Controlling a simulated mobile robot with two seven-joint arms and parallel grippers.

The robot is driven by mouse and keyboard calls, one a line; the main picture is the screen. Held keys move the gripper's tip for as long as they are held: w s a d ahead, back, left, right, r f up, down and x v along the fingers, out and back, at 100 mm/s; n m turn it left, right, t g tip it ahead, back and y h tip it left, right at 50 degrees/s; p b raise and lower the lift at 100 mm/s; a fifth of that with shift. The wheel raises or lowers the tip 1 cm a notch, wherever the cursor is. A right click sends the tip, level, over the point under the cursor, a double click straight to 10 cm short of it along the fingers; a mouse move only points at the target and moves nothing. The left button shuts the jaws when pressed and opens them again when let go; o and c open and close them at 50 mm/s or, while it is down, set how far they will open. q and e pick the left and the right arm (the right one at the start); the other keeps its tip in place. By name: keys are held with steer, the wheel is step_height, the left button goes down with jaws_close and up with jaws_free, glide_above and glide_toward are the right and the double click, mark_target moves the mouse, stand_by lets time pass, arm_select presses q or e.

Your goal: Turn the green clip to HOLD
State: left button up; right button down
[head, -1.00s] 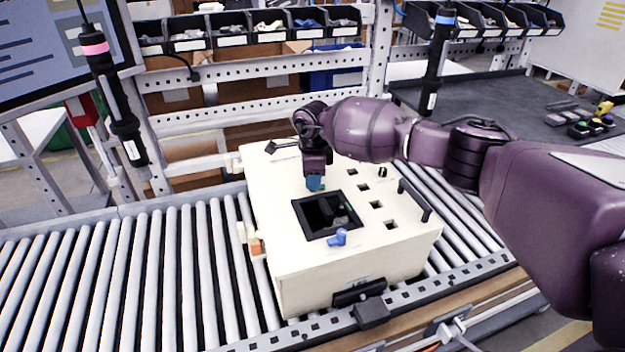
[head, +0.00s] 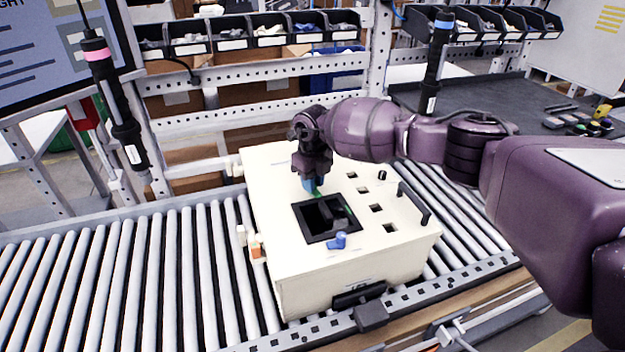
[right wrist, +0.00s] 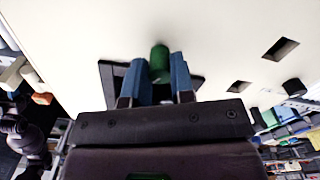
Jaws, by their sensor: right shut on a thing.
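The green clip (right wrist: 159,63) stands at the edge of the square black-framed opening in a cream box. In the right wrist view it sits between the two blue fingertips of my right gripper (right wrist: 160,80), which are shut on it. In the head view only a sliver of green shows under the right gripper (head: 312,187), at the opening's far edge. A blue clip (head: 337,241) sits at the opening's near edge. I cannot read any HOLD marking. My left gripper is not in view.
The cream box (head: 300,275) rests on a roller conveyor (head: 130,280). Its top has several square holes and a black handle (head: 413,203). Two hanging screwdrivers, one with a pink band (head: 95,50) and one with a blue band (head: 441,45), flank the box.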

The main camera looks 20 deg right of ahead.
steer(key=shift+m, duration=1)
steer(key=c, duration=1)
jaws_free()
